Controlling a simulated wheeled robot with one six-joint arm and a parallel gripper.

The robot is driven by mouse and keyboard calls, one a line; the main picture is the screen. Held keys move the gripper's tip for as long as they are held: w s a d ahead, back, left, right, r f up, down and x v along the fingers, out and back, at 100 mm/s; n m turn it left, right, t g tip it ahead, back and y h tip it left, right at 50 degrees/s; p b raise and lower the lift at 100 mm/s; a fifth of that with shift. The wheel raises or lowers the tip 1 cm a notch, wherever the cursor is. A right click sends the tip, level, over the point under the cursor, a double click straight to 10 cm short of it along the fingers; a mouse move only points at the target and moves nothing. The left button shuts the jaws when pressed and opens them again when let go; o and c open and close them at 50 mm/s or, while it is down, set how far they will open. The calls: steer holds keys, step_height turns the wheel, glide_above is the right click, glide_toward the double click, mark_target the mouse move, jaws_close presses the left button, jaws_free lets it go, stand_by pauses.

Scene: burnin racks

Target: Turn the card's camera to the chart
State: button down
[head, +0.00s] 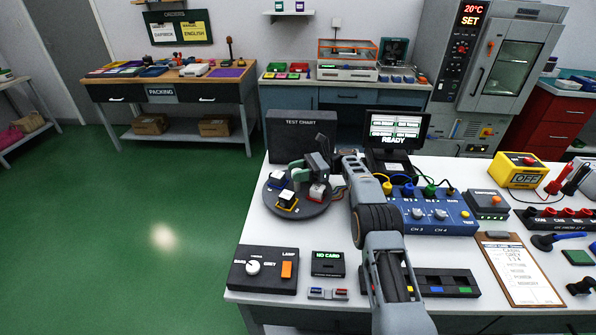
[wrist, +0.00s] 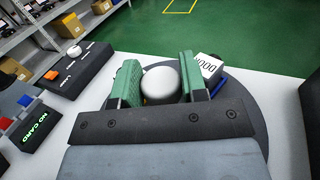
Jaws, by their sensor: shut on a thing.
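A dark round turntable (head: 308,208) stands on the white bench and carries several small blocks, among them a yellow-and-white one (head: 287,200) and a red-and-white one (head: 318,193). My gripper (head: 304,175) is over the turntable's middle. In the wrist view its green pads (wrist: 158,88) are shut on a light grey round knob (wrist: 161,84). A white-faced block (wrist: 208,68) is just right of the right pad. The dark test chart panel (head: 301,128) stands behind the turntable. Which block is the card's camera, and where it faces, I cannot tell.
A screen reading READY (head: 394,130) stands behind a blue control box (head: 432,213). A NO CARD reader (head: 327,264) and a lamp box (head: 263,270) lie at the bench front. A clipboard (head: 520,272) lies to the right. Green floor is clear at left.

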steer(key=shift+r, duration=0.1)
steer(key=c, duration=0.7)
jaws_free()
steer(key=shift+o, duration=0.2)
steer(key=v, duration=0.6)
steer(key=shift+b, duration=0.3)
steer(key=shift+v, duration=0.75)
